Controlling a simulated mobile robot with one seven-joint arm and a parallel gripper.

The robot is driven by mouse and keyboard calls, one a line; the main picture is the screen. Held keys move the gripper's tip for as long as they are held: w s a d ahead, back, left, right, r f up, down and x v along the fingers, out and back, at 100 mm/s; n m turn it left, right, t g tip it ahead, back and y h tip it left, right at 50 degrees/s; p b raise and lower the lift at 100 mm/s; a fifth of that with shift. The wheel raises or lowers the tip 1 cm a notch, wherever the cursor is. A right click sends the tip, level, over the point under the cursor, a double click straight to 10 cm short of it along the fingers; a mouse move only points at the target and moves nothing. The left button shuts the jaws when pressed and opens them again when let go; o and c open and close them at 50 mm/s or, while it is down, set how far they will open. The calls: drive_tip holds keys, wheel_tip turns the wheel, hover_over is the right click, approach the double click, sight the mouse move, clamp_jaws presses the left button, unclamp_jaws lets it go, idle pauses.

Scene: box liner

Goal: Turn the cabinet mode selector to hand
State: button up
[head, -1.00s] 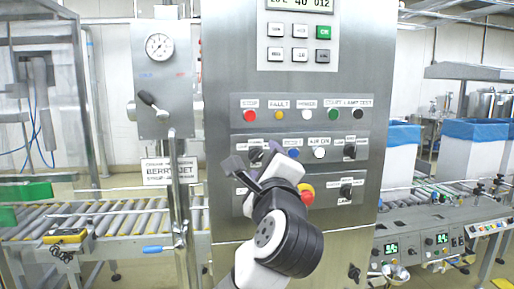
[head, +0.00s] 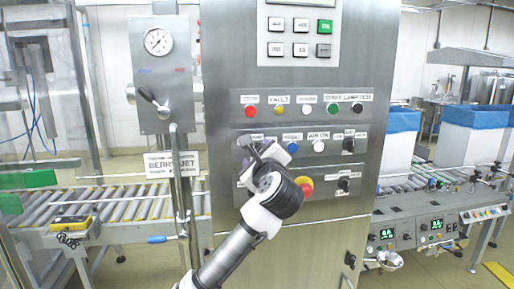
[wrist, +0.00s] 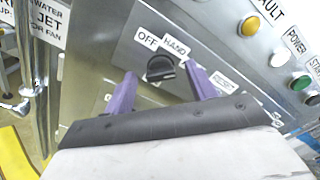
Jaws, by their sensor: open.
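The mode selector is a black rotary knob (wrist: 161,67) on the metal cabinet face in the wrist view. A white OFF label (wrist: 146,38) is above its left side and a HAND label (wrist: 176,47) above its right side. I cannot tell surely which label it points at. My gripper (wrist: 162,76) is open, with one purple finger on each side of the knob; contact does not show. In the head view my gripper (head: 256,154) is in front of the left end of the cabinet's middle switch row and largely hides the knob.
A red-and-yellow emergency stop (head: 305,186) is just right of my wrist. Two black selectors are at the right, the upper (head: 348,146) and lower (head: 344,184). A row of push buttons (head: 304,109) is above. A valve panel (head: 160,75) stands left of the cabinet.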

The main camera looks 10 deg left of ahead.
drive_tip(key=shift+w+a, duration=0.2)
drive_tip(key=shift+w, duration=0.35)
drive_tip(key=c, duration=1)
